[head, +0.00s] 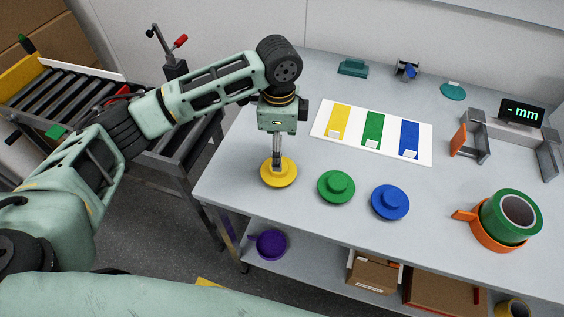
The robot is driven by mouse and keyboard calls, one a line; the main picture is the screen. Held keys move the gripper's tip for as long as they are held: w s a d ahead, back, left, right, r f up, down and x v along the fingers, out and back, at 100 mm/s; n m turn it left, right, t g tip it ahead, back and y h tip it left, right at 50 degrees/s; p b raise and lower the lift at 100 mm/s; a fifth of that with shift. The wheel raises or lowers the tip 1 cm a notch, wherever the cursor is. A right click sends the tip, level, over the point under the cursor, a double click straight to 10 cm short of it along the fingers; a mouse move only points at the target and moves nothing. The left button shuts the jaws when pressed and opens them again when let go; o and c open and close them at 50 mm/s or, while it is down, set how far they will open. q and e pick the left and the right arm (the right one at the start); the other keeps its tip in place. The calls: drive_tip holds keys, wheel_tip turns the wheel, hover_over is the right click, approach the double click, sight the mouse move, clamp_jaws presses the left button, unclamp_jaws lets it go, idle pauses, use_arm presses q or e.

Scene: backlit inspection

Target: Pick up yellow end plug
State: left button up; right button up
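The yellow end plug (279,177) is a round flanged disc with a raised knob, near the table's front left edge. My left gripper (277,167) points straight down over it, with its fingertips at the knob. The fingers look narrow and nearly in line from this angle, so I cannot tell whether they are closed on the knob. They hide part of the knob. The plug appears level and at the tabletop. My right gripper is out of view.
A green plug (336,187) and a blue plug (390,202) sit to the right. Behind them lies a white board (327,120) with yellow, green and blue strips. Tape rolls (510,217) stand at right, near a gauge display (521,112). A roller conveyor (62,95) is at left.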

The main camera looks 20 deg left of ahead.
use_arm(q)
drive_tip(key=shift+s+f, duration=0.35)
drive_tip(key=shift+s, duration=0.05)
drive_tip(key=shift+s+d+f+p, duration=0.1)
drive_tip(key=shift+s+f+p, duration=0.6)
drive_tip(key=shift+f, duration=0.2)
drive_tip(key=f, duration=0.2)
drive_tip(key=shift+w+f, duration=0.2)
drive_tip(key=shift+f, duration=0.1)
drive_tip(key=shift+w+f, duration=0.1)
drive_tip(key=shift+f, duration=0.25)
drive_tip(key=c, duration=0.8)
drive_tip(key=shift+r, duration=0.15)
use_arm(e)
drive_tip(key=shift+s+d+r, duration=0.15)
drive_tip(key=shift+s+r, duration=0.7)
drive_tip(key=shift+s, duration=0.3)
